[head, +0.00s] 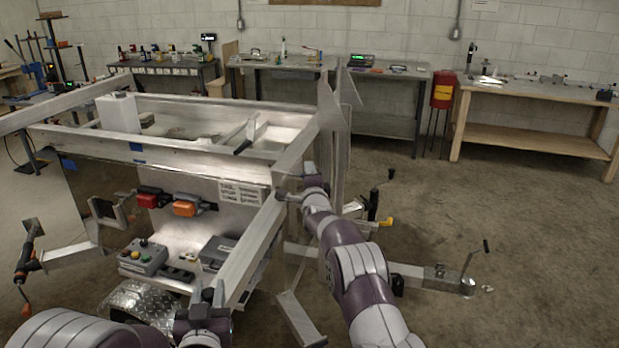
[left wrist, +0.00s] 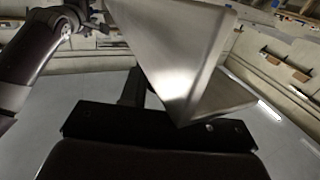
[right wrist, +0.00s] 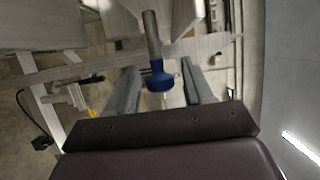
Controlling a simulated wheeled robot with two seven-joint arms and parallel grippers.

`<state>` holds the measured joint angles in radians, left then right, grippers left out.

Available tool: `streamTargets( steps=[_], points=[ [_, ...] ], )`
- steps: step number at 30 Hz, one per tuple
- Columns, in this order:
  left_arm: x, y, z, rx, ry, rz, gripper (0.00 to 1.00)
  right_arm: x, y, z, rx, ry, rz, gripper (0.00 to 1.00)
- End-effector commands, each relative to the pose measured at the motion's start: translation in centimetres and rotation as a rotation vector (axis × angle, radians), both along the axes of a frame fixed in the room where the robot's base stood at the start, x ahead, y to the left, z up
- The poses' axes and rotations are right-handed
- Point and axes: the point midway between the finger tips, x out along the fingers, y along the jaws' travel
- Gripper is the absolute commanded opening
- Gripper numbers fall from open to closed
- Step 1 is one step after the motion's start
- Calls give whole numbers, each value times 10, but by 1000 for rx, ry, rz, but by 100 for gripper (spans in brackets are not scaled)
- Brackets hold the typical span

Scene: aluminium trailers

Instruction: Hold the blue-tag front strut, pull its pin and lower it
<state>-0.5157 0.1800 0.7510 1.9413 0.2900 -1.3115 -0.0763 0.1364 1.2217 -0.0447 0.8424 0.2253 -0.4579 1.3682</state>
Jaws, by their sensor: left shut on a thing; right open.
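The strut (head: 243,262) is a pale aluminium bar sloping from the trailer frame's upper right corner down towards me. My left gripper (head: 212,297) is shut on its lower end. In the left wrist view the strut (left wrist: 185,60) fills the middle as a bright angled metal face and hides most of the fingers. My right gripper (head: 284,196) is up at the frame's right side, its fingers hardly visible there. In the right wrist view the pin (right wrist: 152,35) is a grey rod with a blue collar, between the two open fingers of my right gripper (right wrist: 160,88). Contact cannot be told.
The trailer frame (head: 180,150) carries a panel with red and orange connectors and a grey control box (head: 143,257). A jack arm (head: 435,277) juts out right of my right arm. Workbenches (head: 530,130) line the back wall. The floor at right is clear.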

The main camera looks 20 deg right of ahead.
Motion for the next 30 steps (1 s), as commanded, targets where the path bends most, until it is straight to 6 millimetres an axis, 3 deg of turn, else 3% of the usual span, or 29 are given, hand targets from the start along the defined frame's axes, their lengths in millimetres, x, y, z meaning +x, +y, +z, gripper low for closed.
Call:
streamTargets(
  steps=[5, 9, 10, 14, 21, 30],
  points=[
    [1, 0, 2, -2, -5, 0, 0, 0, 0, 0, 0, 0, 0, 48],
    [1, 0, 2, -2, -5, 0, 0, 0, 0, 0, 0, 0, 0, 2],
    [1, 0, 2, -2, -5, 0, 0, 0, 0, 0, 0, 0, 0, 0],
    [1, 0, 2, -2, -5, 0, 0, -1, -2, 1, -1, -1, -1, 0],
    [1, 0, 2, -2, -5, 1, 0, -19, -27, 1, 0, -1, -2, 0],
    [1, 1, 2, -3, -5, 3, 0, -21, -29, 0, 1, 0, -2, 0]
  ],
)
